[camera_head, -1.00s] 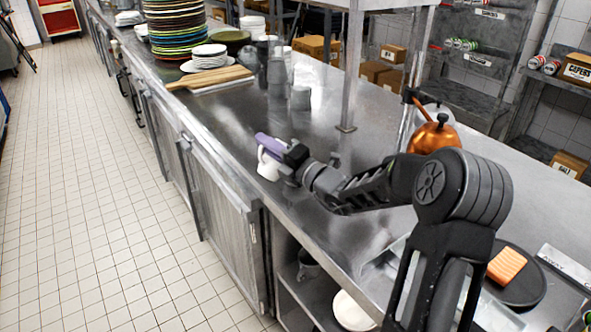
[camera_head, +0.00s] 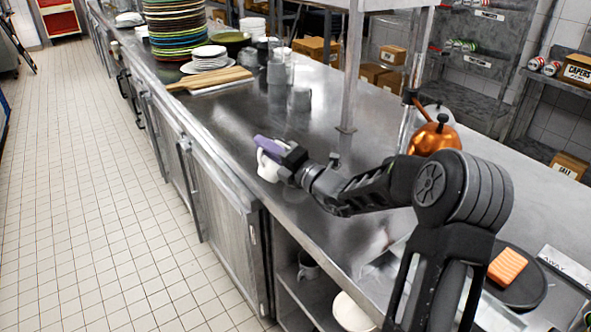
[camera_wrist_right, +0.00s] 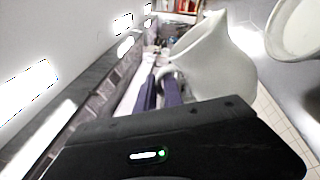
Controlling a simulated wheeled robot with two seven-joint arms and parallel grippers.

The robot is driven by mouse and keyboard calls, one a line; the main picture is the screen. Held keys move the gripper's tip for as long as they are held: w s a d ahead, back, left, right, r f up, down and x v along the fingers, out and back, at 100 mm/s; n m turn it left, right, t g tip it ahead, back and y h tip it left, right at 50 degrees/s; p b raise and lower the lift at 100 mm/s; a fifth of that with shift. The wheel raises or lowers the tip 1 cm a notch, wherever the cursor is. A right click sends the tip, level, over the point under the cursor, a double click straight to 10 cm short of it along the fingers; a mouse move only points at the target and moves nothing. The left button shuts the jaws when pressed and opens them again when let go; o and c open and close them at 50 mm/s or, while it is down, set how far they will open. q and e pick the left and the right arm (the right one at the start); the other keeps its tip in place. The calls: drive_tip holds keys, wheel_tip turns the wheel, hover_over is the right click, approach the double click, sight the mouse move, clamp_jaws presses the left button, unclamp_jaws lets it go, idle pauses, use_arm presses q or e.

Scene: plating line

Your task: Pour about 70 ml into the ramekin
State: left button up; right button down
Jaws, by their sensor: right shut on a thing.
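My right gripper (camera_head: 268,147), with purple fingers, is shut on a white jug (camera_head: 268,170) near the front edge of the steel counter. In the right wrist view the jug (camera_wrist_right: 215,65) stands out large and tilted, with its spout toward the top and its handle side at the purple fingers (camera_wrist_right: 160,92). A second white round vessel (camera_wrist_right: 295,28) is cut off at the upper right of that view; I cannot tell whether it is the ramekin. The jug's contents and any flow are not visible. My left gripper is not in view.
The steel counter (camera_head: 235,125) is clear around the jug. Grey cups (camera_head: 300,98), a wooden board (camera_head: 208,79) and stacked plates (camera_head: 175,30) stand farther back. A shelf post (camera_head: 350,75) rises behind.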

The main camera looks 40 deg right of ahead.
drive_tip(key=shift+a+n, duration=0.35)
drive_tip(key=shift+n, duration=0.15)
drive_tip(key=a+f+n+g+b, duration=0.1)
drive_tip(key=a+f+n+b, duration=0.6)
drive_tip(key=b, duration=0.4)
drive_tip(key=shift+s+n+g+y, duration=0.2)
drive_tip(key=shift+n+g+y, duration=0.1)
drive_tip(key=shift+n, duration=0.1)
drive_tip(key=shift+d, duration=0.1)
